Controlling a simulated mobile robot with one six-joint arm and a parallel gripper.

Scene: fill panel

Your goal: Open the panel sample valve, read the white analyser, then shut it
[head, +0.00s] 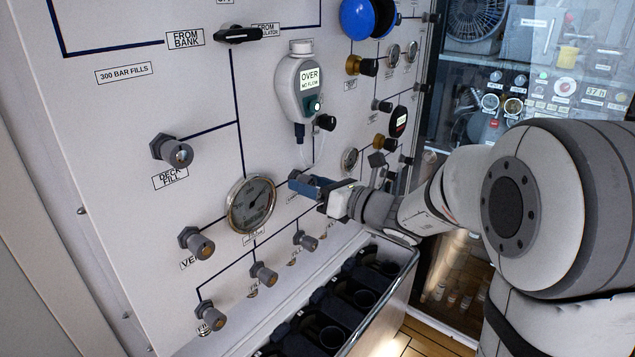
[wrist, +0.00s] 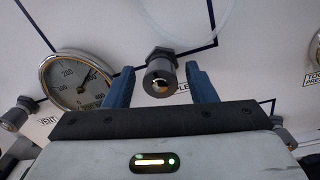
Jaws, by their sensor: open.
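The white analyser (head: 299,86) hangs on the panel in the head view. Its lit screen reads "OVER" and "NO FLOW", and a thin clear tube runs down from it. My gripper (head: 298,186) is near the panel below the analyser. In the wrist view my gripper (wrist: 160,82) is open, with its blue fingers on either side of a grey knob, the sample valve (wrist: 159,76), beside a partly hidden label ending in "PLE". In the head view the gripper mostly hides this valve.
A round gauge (head: 250,204) sits left of my gripper. Grey knobs stick out nearby, such as the deck fill knob (head: 178,153) and the vent knob (head: 200,245). A rack of dark cylinders (head: 357,290) stands below. A glass-fronted cabinet (head: 540,70) is at the right.

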